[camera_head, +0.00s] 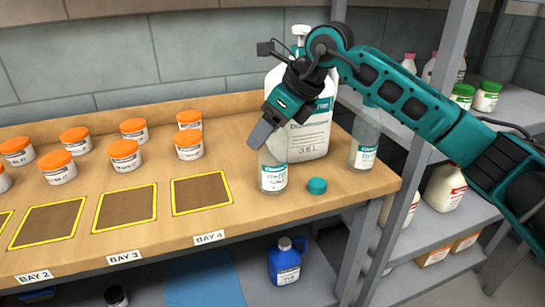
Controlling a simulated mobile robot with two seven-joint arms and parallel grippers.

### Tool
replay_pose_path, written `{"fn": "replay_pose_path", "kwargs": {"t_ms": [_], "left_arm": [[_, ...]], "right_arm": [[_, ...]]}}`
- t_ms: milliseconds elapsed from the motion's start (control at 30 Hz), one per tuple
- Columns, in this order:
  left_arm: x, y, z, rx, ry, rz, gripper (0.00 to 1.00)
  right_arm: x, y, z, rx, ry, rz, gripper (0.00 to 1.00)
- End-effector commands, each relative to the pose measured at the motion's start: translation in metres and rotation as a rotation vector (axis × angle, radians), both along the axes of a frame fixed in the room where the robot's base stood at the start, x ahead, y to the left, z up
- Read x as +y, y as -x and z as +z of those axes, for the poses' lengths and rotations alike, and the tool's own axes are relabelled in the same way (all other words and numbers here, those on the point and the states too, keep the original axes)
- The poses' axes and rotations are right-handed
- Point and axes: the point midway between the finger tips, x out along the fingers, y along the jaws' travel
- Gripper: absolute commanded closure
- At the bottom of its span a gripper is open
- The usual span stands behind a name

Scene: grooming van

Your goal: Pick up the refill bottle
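My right gripper (262,133) comes in from the upper right and points down at the top of a small clear bottle (273,178) with a teal-and-white label. The bottle stands upright on the wooden bench. The gripper's fingers overlap in this view, so their opening and any contact with the bottle cannot be told. A second small clear bottle (363,145) stands upright further right. A large white jug (311,135) with a teal label stands behind, partly hidden by my arm. I cannot read which one is labelled refill. My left gripper is out of view.
A teal cap (316,186) lies by the near bottle. Several orange-lidded jars (124,155) stand at left behind yellow-framed bays (201,194). A metal shelf (418,230) with bottles stands at right. A blue jug (285,262) is below the bench (180,225).

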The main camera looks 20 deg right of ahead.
Motion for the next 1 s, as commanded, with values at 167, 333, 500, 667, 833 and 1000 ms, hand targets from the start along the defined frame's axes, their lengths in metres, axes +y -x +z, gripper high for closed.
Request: {"fn": "replay_pose_path", "kwargs": {"t_ms": [167, 333, 500, 667, 833, 1000], "left_arm": [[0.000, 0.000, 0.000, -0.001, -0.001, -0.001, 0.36], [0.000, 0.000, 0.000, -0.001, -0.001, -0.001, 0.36], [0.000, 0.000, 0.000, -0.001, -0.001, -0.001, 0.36], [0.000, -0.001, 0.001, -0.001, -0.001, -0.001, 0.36], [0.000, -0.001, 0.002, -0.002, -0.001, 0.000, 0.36], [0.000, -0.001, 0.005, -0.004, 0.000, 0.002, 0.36]], "right_arm": [[0.000, 0.000, 0.000, 0.000, 0.000, 0.000, 0.54], [0.000, 0.000, 0.000, 0.000, 0.000, 0.000, 0.70], [0.000, 0.000, 0.001, -0.001, -0.001, 0.000, 0.82], [0.000, 0.000, 0.001, -0.001, -0.001, 0.000, 0.82], [0.000, 0.000, 0.008, -0.002, -0.001, -0.001, 0.82], [0.000, -0.001, 0.032, -0.004, -0.001, 0.000, 0.82]]}}
